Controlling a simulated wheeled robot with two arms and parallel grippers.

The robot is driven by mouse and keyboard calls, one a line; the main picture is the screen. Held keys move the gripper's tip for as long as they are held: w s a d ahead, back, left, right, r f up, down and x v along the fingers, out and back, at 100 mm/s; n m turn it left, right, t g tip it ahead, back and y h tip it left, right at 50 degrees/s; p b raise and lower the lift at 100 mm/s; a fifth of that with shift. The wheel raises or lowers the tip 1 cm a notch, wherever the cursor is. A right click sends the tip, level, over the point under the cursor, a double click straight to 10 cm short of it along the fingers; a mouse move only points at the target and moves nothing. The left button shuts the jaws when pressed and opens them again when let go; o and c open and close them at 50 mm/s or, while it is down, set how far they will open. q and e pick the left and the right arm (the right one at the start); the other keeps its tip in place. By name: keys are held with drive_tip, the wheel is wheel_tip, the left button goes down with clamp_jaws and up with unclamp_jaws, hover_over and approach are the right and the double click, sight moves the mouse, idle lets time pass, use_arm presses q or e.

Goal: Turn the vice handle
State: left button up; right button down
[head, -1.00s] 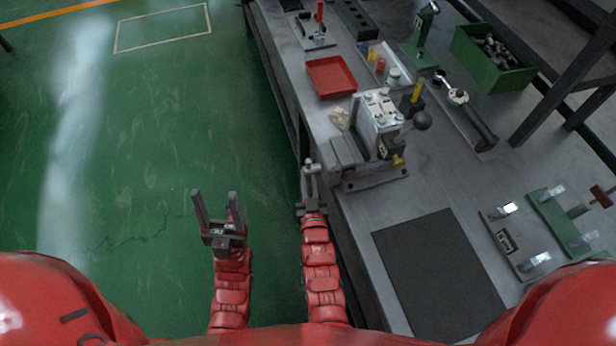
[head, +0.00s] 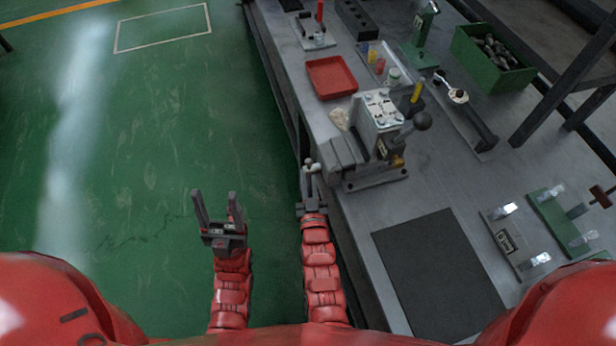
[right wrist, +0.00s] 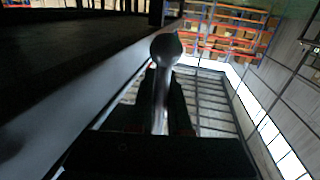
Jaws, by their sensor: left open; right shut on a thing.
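The grey vice (head: 343,154) stands at the bench's left edge, with a pale metal valve block (head: 380,109) at its upper part. The vice handle (head: 311,169), a metal bar with a ball end, is at the bench edge left of the vice. My right gripper (head: 313,188) is shut on this handle. In the right wrist view, the handle (right wrist: 161,95) stands between the dark fingers (right wrist: 162,105), and its ball end shows above them. My left gripper (head: 219,210) is open and empty over the green floor.
The bench (head: 368,204) carries a red tray (head: 331,77), a green bin (head: 493,62), a dark mat (head: 440,275) and fixture plates (head: 512,246) at the right. The floor on the left is clear.

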drive_tip(key=s+d+r+n+g+h+p, duration=0.2)
drive_tip(key=s+r+g+h+p, duration=0.3)
drive_tip(key=g+p, duration=1.5)
drive_tip(key=s+d+r+g, duration=0.1)
drive_tip(key=s+r, duration=0.3)
drive_tip(key=s, duration=0.1)
drive_tip(key=shift+s+d+n+h, duration=0.3)
drive_tip(key=shift+s+h, duration=0.1)
drive_tip(key=shift+r, duration=0.1)
drive_tip(key=c, duration=0.9)
unclamp_jaws()
drive_tip(key=shift+o, duration=0.2)
